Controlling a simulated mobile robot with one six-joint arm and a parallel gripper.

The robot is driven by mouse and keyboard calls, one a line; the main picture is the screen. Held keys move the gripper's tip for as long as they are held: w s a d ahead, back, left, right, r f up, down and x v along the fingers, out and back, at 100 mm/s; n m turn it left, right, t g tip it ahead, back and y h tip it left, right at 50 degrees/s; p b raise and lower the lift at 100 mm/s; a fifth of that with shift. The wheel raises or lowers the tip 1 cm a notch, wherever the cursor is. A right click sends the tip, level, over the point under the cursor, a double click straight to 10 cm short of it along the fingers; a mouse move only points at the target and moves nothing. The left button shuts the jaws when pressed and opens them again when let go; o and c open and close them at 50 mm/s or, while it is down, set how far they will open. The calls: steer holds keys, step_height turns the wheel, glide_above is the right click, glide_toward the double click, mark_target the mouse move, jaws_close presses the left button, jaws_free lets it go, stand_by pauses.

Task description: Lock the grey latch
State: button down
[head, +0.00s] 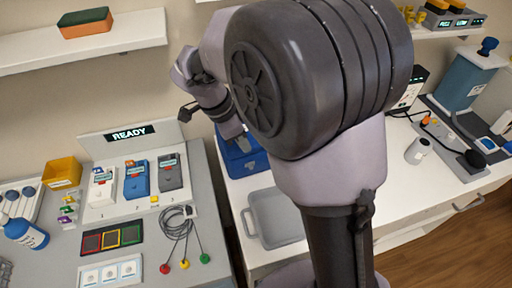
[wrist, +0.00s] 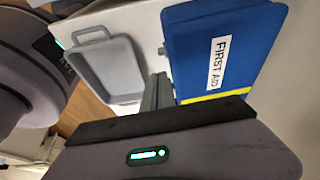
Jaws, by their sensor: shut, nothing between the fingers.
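I cannot make out a grey latch for certain in either view. A blue first aid box (head: 243,158) stands on the white counter, partly hidden behind my arm. In the wrist view the box (wrist: 205,62) shows a white "FIRST AID" label and a yellow stripe along its near edge. My gripper (wrist: 158,92) is shut and empty, its grey fingers beside the box's left edge in the picture. I cannot tell whether they touch it. In the head view my wrist is above and left of the box, and the fingertips are not clear.
A grey handled tray (head: 277,220) lies on the counter in front of the box; it also shows in the wrist view (wrist: 108,70). To the left, a grey bench holds a "READY" display (head: 130,134), several devices, a yellow bin (head: 63,173) and coiled cables (head: 178,225).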

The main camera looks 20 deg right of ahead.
mark_target(251, 167)
steer(key=b+x, duration=0.3)
steer(key=x, duration=0.7)
steer(key=shift+b, duration=0.35)
steer(key=shift+a+f+b, duration=0.1)
steer(key=shift+a+b, duration=0.55)
steer(key=shift+a, duration=0.45)
